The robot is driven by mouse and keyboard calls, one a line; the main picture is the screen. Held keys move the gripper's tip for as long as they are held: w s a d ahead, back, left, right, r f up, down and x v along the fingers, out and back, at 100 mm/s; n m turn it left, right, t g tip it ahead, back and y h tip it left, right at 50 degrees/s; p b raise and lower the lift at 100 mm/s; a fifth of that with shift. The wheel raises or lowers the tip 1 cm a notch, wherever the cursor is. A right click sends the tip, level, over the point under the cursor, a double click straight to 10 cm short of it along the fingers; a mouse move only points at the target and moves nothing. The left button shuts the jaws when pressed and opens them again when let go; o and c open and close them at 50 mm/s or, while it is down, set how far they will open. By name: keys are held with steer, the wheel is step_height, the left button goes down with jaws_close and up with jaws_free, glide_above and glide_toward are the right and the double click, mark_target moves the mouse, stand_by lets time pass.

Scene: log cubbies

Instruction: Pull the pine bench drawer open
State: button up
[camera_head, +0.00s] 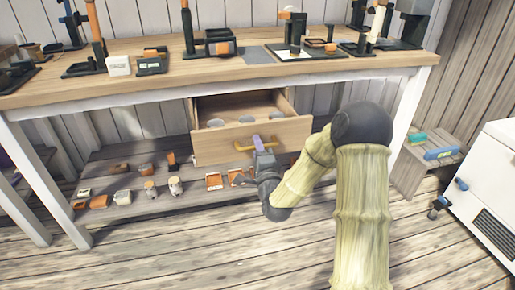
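The pine bench drawer (225,145) hangs under the workbench top and stands pulled out, with its inside showing. Several round pale things lie in it. My bamboo-like arm reaches in from the lower right.
The workbench (345,72) carries several tools and trays on top. A lower shelf (135,205) holds several small items. A white cabinet (490,190) stands at the right, near a small wooden stool (415,172). The plank floor in front is clear at the left.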

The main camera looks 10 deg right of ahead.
steer(key=p+v, duration=1.5)
steer(key=v, duration=0.2)
stand_by(1.1)
steer(key=shift+s+f, duration=0.15)
